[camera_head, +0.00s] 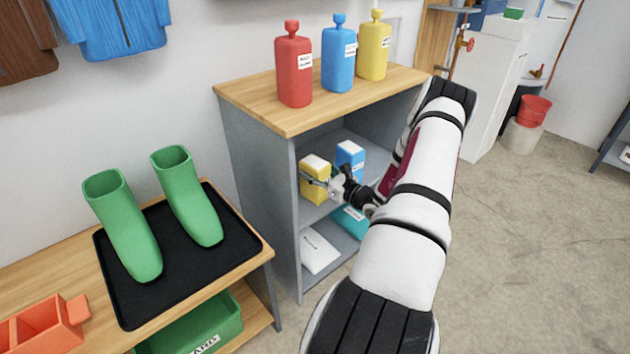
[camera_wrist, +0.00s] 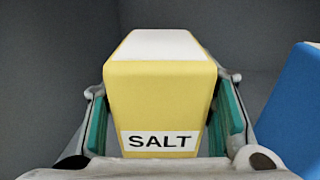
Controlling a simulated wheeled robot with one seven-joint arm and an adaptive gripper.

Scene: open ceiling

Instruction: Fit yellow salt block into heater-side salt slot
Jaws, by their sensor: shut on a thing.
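The yellow salt block (camera_head: 315,181) is a box with a white top, inside the grey shelf unit on its middle shelf, toward the left wall. In the wrist view the salt block (camera_wrist: 160,100) stands upright with a SALT label facing me. My gripper (camera_head: 328,186) is shut on it, and the green finger pads (camera_wrist: 165,122) sit on either side of it. A blue block (camera_head: 350,158) with a white top stands to its right; its side also shows in the wrist view (camera_wrist: 294,110). The block's underside is hidden, so I cannot tell whether it touches the shelf. No slot is distinguishable.
The shelf unit (camera_head: 255,168) has a wooden top holding red (camera_head: 293,70), blue (camera_head: 338,60) and yellow (camera_head: 374,50) bottles. A white packet (camera_head: 318,250) and a teal item (camera_head: 350,220) lie below. Green boots (camera_head: 125,228) stand on a black tray (camera_head: 185,270) at left.

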